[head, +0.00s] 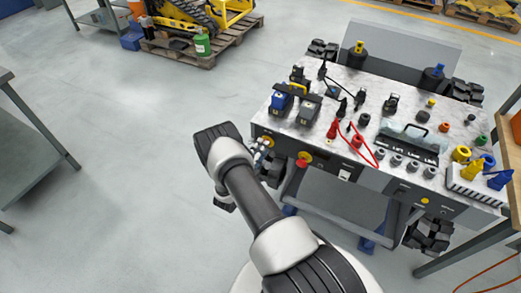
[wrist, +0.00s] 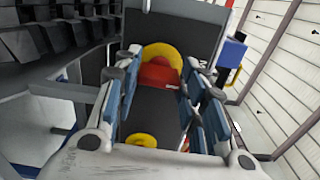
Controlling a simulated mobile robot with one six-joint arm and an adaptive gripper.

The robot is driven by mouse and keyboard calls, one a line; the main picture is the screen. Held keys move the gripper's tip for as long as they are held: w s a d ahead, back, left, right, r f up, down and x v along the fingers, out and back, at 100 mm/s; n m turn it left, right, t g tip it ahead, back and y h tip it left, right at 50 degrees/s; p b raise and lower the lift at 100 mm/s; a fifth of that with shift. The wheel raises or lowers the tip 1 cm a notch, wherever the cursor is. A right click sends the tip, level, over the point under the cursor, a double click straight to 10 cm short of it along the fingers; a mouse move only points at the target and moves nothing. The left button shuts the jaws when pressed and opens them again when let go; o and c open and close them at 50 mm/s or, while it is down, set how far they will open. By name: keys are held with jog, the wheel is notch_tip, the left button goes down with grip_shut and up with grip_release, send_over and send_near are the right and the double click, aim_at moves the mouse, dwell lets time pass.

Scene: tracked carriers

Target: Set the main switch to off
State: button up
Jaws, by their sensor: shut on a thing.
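The main switch (wrist: 160,73) shows in the wrist view as a red knob on a yellow round plate, set on a dark panel. My gripper (wrist: 160,88) has its blue-padded fingers on either side of the red knob and is shut on it. In the head view my gripper (head: 261,151) is at the left end of the carrier's front face, by a yellow-orange round plate (head: 267,141). The fingers partly hide that spot. The knob's exact turn angle cannot be told.
The carrier's top (head: 345,82) holds connectors, batteries and a red cable. A grey table (head: 32,130) stands left. The floor between is clear.

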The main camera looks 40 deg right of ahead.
jog(key=shift+s+n, duration=0.1)
jog(key=shift+n, duration=0.2)
dwell(0.4)
jog(key=o, duration=1.1)
jog(key=shift+c, duration=0.2)
jog(key=shift+a, duration=0.1)
jog(key=v, duration=1.1)
jog(key=shift+a, duration=0.4)
